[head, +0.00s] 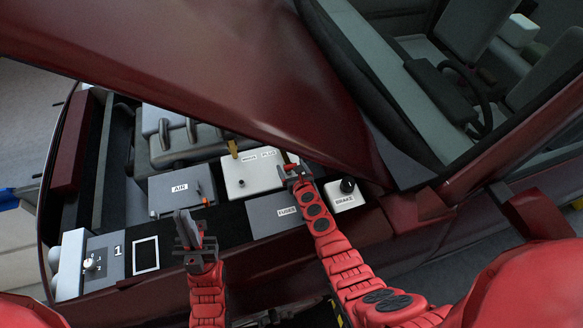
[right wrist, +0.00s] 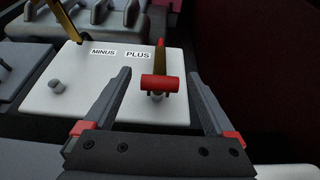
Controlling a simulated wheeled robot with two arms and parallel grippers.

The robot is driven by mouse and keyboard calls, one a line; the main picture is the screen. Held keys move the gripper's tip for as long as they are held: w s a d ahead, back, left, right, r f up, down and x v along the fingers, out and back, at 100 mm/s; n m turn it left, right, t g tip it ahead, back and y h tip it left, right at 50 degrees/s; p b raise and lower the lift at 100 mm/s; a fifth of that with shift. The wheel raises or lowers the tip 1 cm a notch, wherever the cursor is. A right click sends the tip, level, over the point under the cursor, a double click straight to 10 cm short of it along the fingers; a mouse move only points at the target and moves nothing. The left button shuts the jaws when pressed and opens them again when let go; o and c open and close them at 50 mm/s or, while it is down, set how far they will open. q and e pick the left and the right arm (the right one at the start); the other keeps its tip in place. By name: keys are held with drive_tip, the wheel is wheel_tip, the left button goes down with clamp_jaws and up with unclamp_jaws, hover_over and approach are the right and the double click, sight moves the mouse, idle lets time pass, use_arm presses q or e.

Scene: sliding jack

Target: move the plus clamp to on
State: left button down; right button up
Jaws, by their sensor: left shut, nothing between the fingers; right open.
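The plus clamp (right wrist: 160,83) is a red cylinder with a brownish-yellow strip behind it, at the right of the white battery box (right wrist: 110,108). It appears over or just in front of a grey post; whether it is seated cannot be told. In the head view the red clamp (head: 291,167) is partly hidden by my right gripper (head: 296,172). That gripper is open, its fingers on either side of the clamp in the right wrist view (right wrist: 158,76), with no clear contact. My left gripper (head: 188,226) is shut and empty, over the front left of the engine bay.
A yellow minus clamp (head: 233,149) stands raised behind the bare left post (right wrist: 56,86). The AIR box (head: 170,200), FUSES panel (head: 268,225) and BRAKE cap (head: 347,185) are close by. The red hood (head: 190,60) overhangs the bay.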

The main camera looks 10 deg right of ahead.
drive_tip(key=p+v, duration=0.9)
drive_tip(key=v, duration=0.6)
drive_tip(key=shift+s+d+r+p, duration=0.1)
drive_tip(key=shift+s+d+p, duration=0.1)
drive_tip(key=shift+s+p, duration=0.1)
drive_tip(key=shift+s+r, duration=0.1)
drive_tip(key=shift+s, duration=0.25)
drive_tip(key=shift+s+r, duration=0.35)
drive_tip(key=shift+s, duration=0.1)
drive_tip(key=shift+c, duration=0.2)
